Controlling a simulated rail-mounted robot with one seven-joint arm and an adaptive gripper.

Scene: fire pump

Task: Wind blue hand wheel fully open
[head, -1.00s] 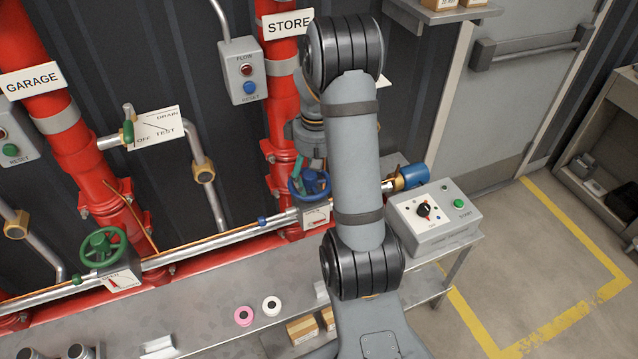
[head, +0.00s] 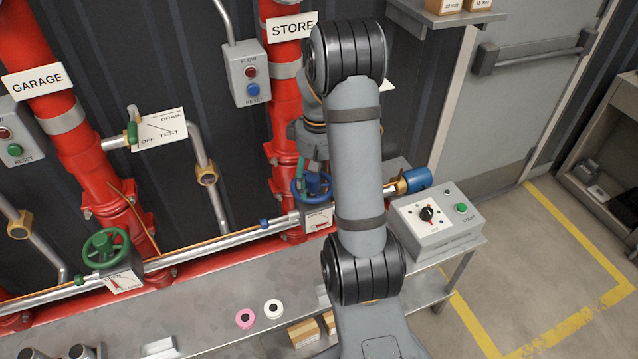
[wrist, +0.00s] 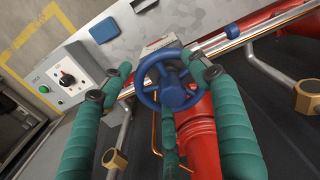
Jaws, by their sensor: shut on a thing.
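The blue hand wheel (head: 312,187) sits on the valve at the foot of the red STORE riser. In the wrist view the wheel (wrist: 170,80) lies between the two teal fingers of my gripper (wrist: 161,72), which is shut on its rim. In the head view my arm hides most of the gripper; a little teal finger shows just above the wheel. A white indicator plate (head: 318,219) with a red mark is below the wheel; its lettering is too small to read.
A green hand wheel (head: 105,248) stands on the GARAGE riser at left. A grey control box (head: 437,222) with a dial and green button is right of my arm. A silver pipe (head: 210,239) runs along the front of the risers. The wall behind is close.

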